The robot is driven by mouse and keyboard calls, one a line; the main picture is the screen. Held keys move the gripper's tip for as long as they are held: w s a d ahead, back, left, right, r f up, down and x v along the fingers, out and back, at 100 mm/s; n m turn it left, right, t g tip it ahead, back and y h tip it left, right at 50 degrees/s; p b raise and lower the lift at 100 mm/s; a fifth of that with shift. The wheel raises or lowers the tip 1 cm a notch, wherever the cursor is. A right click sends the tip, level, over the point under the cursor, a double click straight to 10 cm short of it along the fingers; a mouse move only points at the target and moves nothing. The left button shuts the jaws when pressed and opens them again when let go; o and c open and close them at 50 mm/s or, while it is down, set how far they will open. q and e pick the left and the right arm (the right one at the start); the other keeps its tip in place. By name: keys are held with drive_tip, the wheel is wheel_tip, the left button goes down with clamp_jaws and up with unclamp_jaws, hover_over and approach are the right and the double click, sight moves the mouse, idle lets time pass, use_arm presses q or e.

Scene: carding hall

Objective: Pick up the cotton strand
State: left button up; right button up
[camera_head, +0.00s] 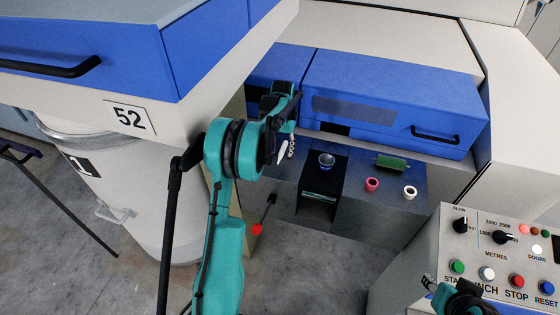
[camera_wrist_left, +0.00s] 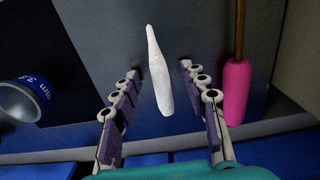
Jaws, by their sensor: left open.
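The cotton strand (camera_wrist_left: 159,75) is a white, tapered piece on a grey surface in the left wrist view, narrow end up. In the head view a bit of it (camera_head: 283,150) shows beside my left gripper (camera_head: 290,128), which hides the rest. My left gripper (camera_wrist_left: 160,92) is open, with one finger on each side of the strand and visible gaps to both. How far the strand lies beyond the fingertips is hard to tell. Part of my right gripper (camera_head: 440,287) shows at the bottom right edge, by the control panel; its jaws are unclear.
A blue cup (camera_wrist_left: 25,97) is left of the fingers in the wrist view; a pink-handled tool (camera_wrist_left: 236,92) is close right. In the head view are a black stand (camera_head: 318,205), pink ring (camera_head: 372,184), white ring (camera_head: 410,192), green block (camera_head: 391,162) and control panel (camera_head: 480,245).

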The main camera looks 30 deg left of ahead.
use_arm(q)
clamp_jaws()
drive_tip(key=shift+r, duration=0.15)
